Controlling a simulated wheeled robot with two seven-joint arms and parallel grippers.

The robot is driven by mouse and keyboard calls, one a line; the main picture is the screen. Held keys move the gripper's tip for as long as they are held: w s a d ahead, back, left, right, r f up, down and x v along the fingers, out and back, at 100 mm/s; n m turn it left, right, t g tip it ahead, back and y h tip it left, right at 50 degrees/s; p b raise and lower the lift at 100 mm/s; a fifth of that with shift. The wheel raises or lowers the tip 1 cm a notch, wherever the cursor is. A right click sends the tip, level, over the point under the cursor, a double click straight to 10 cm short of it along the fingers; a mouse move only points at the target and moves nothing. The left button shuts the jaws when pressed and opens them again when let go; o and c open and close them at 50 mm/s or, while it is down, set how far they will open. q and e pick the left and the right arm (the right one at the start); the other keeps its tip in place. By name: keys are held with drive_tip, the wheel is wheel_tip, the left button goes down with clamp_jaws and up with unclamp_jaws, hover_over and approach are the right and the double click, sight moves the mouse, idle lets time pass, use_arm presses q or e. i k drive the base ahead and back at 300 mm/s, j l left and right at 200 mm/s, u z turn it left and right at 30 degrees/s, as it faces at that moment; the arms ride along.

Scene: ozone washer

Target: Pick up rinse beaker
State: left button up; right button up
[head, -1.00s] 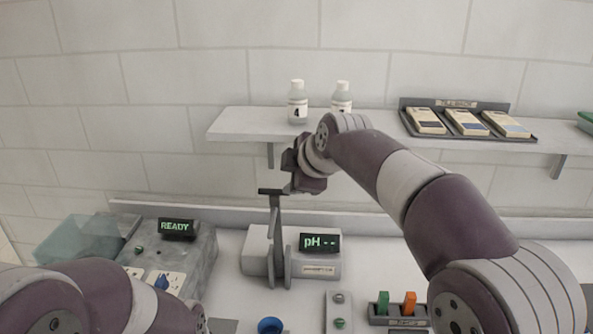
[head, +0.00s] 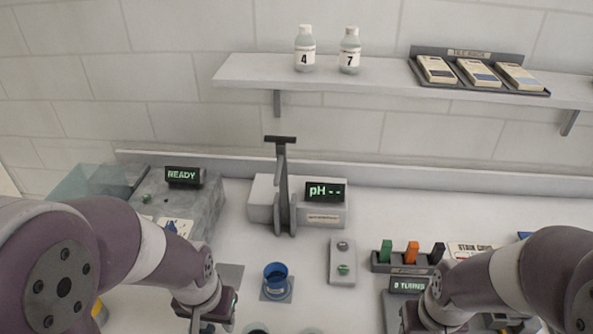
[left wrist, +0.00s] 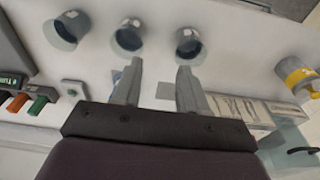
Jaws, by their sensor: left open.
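A blue beaker (head: 275,276) stands upright on a small square mat in the middle of the bench in the head view. In the left wrist view three beakers stand in a row along the top: left (left wrist: 67,30), middle (left wrist: 127,38) and right (left wrist: 188,45). I cannot tell which is the rinse beaker. My left gripper (left wrist: 159,68) is open and empty, its fingertips just below the middle and right beakers in that view. In the head view it (head: 205,312) is at the bottom edge, left of the blue beaker. My right gripper's fingers are hidden below the lower right edge.
The pH meter (head: 328,208) with its stand is behind the blue beaker. A button plate (head: 342,262) and a rack of coloured blocks (head: 408,264) are to the right. The READY machine (head: 180,205) is at left. A yellow-banded container (left wrist: 297,77) shows in the wrist view.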

sight(275, 273)
drive_tip(key=j+z, duration=0.2)
drive_tip(key=z, duration=0.15)
drive_tip(key=j+z, duration=0.2)
drive_tip(key=z, duration=0.15)
drive_tip(key=j+z, duration=0.2)
drive_tip(key=z, duration=0.15)
drive_tip(key=i, duration=0.05)
